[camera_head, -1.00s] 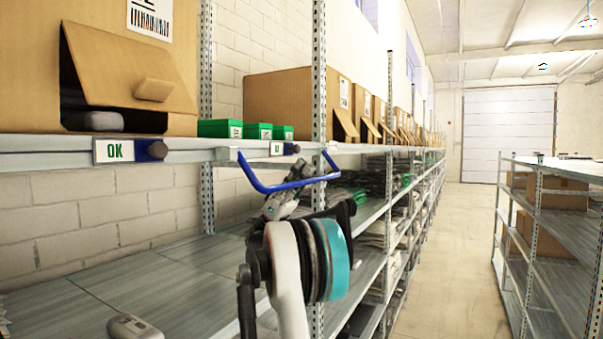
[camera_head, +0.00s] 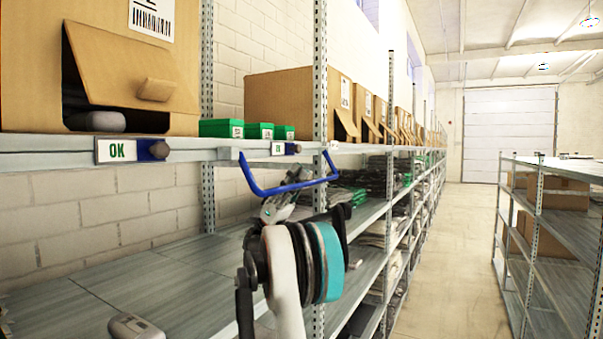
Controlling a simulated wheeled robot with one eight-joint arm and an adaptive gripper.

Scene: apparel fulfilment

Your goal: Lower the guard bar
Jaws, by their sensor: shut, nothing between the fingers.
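The guard bar (camera_head: 300,186) is a blue U-shaped bar hung from the front edge of the upper shelf. It slopes down and out, with its crosspiece below the shelf edge. My gripper (camera_head: 298,174) is shut and empty at the bar. Its grey body shows below the crosspiece and its tips overlap the bar in the picture. I cannot tell whether the tips touch the bar. My white and teal arm hides part of the lower shelf and the upright below.
A cardboard box (camera_head: 170,88) with a half-open flap stands on the upper shelf (camera_head: 60,153). Green boxes (camera_head: 222,128) stand beside it. An OK sign and dark knob (camera_head: 152,150) stick out from the shelf edge. A metal upright (camera_head: 320,75) stands close by. The aisle (camera_head: 455,250) is clear.

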